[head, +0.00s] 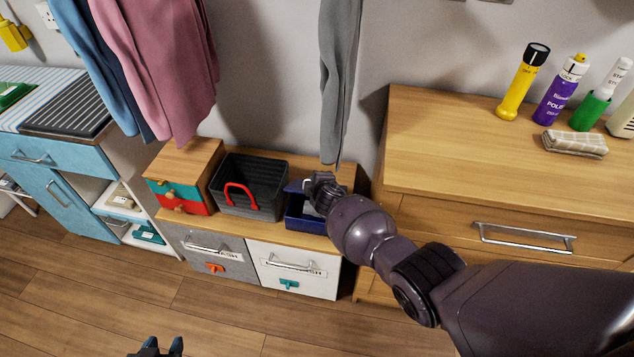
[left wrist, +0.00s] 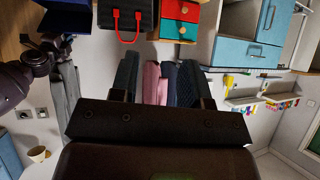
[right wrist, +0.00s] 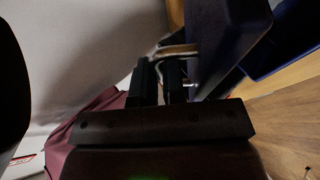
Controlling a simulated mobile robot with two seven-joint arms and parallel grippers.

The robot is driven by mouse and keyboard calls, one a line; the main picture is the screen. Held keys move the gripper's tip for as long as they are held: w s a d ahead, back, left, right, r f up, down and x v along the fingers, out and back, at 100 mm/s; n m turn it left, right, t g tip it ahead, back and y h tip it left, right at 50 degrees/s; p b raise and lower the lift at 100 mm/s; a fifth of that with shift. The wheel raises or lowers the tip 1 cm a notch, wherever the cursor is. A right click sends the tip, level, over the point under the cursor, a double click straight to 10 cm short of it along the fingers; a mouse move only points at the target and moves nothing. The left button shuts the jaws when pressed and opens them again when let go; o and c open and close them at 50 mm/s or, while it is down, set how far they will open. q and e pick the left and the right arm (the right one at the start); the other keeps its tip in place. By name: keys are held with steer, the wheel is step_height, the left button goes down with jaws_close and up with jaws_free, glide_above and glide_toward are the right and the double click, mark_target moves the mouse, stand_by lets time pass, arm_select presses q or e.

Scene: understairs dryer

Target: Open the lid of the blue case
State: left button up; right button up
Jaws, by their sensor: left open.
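The blue case (head: 304,221) stands at the right end of the low bench, with its lid (head: 293,186) tilted up at the back and a grey thing partly visible inside. The raised lid (right wrist: 232,42) also shows dark in the right wrist view. My right gripper (head: 322,190) is at the case, mostly hidden behind its own wrist in the head view. In the right wrist view its fingers (right wrist: 160,80) are close together around a thin metallic handle (right wrist: 178,50) beside the lid. My left gripper (head: 162,346) is open and empty, low over the floor, away from the case.
A black basket with a red handle (head: 250,188) stands left of the case, then a small drawer box (head: 184,175). Grey cloth (head: 338,80) hangs just above the case. A wooden dresser (head: 450,140) with bottles stands at right. The floor in front is clear.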

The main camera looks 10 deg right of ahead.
steer(key=shift+o, duration=0.9)
steer(key=shift+s+r+p, duration=0.25)
steer(key=shift+r+p, duration=0.1)
arm_select(q)
step_height(320, 180, up, 8)
steer(key=p, duration=0.7)
steer(key=shift+w+a+t, duration=0.15)
steer(key=shift+w+t, duration=0.15)
steer(key=shift+t, duration=0.1)
arm_select(e)
steer(key=v, duration=1)
steer(key=shift+f, duration=0.2)
arm_select(q)
steer(key=shift+r, duration=0.1)
arm_select(e)
steer(key=shift+s+d, duration=0.1)
steer(key=shift+s, duration=0.05)
